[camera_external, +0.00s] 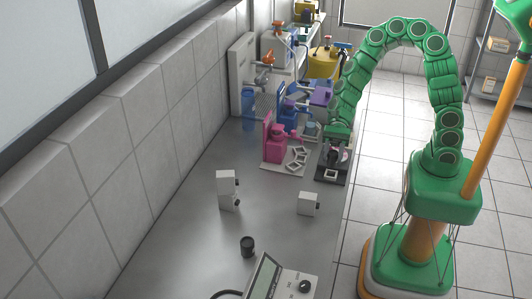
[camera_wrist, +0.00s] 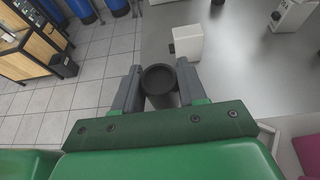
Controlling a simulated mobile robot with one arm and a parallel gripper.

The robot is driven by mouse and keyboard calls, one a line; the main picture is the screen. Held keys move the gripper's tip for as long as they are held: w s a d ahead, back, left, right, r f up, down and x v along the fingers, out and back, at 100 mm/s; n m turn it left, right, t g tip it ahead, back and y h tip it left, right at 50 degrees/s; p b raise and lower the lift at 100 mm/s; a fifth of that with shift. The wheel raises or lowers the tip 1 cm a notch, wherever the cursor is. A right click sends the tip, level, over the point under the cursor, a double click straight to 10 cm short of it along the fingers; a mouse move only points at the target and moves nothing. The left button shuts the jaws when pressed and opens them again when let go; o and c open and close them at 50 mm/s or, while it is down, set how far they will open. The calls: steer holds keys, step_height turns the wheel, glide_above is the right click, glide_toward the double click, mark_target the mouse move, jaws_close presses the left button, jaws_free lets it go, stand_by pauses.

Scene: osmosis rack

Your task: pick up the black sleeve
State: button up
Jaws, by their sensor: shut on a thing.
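In the wrist view my gripper (camera_wrist: 159,72) is shut on the black sleeve (camera_wrist: 159,84), a dark round tube with its open end toward the camera. One grey finger presses on each side of it. In the external view my gripper (camera_external: 336,150) is at the end of the green arm, low over the small dark stand (camera_external: 327,174) at the table's right edge. The sleeve cannot be made out clearly there, and whether it touches the stand cannot be told.
A pink unit (camera_external: 276,144) stands left of my gripper, with blue and purple units behind. White blocks (camera_external: 308,203) stand on the grey table. A black cup (camera_external: 247,246) stands near the instrument with a display (camera_external: 292,284). The table's middle is mostly clear.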

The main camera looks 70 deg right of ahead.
steer(key=s+d+r, duration=0.3)
steer(key=s, duration=0.3)
step_height(320, 180, up, 11)
steer(key=shift+w+a+m+t+h, duration=0.55)
steer(key=shift+w+m+t+h, duration=3.5)
steer(key=shift+w, duration=7.2)
steer(key=shift+w+a+m+t+h, duration=0.55)
steer(key=shift+w+m+t+h, duration=3.45)
steer(key=shift+w, duration=7.2)
steer(key=f+m+g+h, duration=0.1)
steer(key=f+m, duration=0.2)
steer(key=f, duration=0.5)
steer(key=s+f+m+g+h, duration=0.1)
steer(key=f+m+g+h, duration=0.1)
steer(key=f, duration=0.5)
steer(key=s+f+m+g+h, duration=0.1)
steer(key=f+m, duration=0.3)
steer(key=f, duration=0.4)
steer(key=shift+s+f+g+h, duration=0.25)
steer(key=shift+f+h, duration=0.1)
